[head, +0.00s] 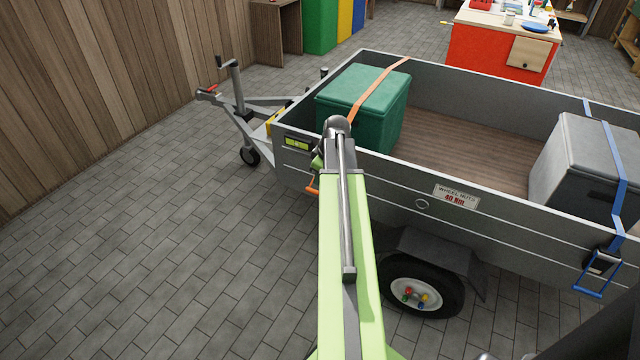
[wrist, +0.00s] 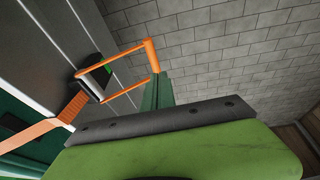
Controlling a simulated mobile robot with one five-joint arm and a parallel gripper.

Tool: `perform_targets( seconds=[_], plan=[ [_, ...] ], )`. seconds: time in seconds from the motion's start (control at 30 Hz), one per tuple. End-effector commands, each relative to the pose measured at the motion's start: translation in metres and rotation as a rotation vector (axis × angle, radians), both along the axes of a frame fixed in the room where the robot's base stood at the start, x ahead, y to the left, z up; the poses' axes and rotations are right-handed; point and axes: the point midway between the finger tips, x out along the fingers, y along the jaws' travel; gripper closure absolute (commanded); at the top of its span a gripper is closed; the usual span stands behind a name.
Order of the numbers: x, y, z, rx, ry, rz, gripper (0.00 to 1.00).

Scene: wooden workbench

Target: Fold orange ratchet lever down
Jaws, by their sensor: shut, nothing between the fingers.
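The orange ratchet lever (wrist: 152,55) is a U-shaped frame that sticks out from its dark ratchet body (wrist: 95,82) on the trailer's side wall. An orange strap (wrist: 68,112) runs from the ratchet, and in the head view the strap (head: 377,88) crosses the green box (head: 350,110). My gripper (wrist: 158,92) is shut and empty. Its dark green fingers are close to the lever's outer end; I cannot tell if they touch. In the head view a small part of the lever (head: 313,189) shows left of my arm, which hides the ratchet and most of the gripper.
The grey trailer (head: 470,230) stands ahead, with its wheel (head: 420,290) low on the near side. A grey box (head: 585,160) with a blue strap and blue ratchet lever (head: 590,285) is at the right. Paved floor (head: 150,240) is clear to the left.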

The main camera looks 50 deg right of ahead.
Motion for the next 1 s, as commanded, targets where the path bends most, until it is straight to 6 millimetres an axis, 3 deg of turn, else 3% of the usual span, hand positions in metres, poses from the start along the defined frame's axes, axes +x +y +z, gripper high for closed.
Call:
perform_targets(
  seconds=[0.03, 0.23, 0.57, 0.6, 0.63, 0.7, 1.0],
  plan=[
    [0.004, -0.001, -0.022, 0.0, 0.0, 0.001, 1.0],
    [0.007, -0.008, -0.052, 0.0, 0.0, -0.001, 1.0],
    [0.006, -0.01, -0.053, 0.0, 0.0, -0.001, 1.0],
    [-0.001, 0.025, -0.053, 0.0, 0.0, 0.004, 1.0],
    [0.004, 0.009, -0.053, 0.0, 0.0, 0.0, 1.0],
    [0.007, -0.001, -0.054, -0.003, -0.001, 0.0, 1.0],
    [0.015, 0.001, -0.062, -0.053, -0.014, 0.017, 1.0]
  ],
)
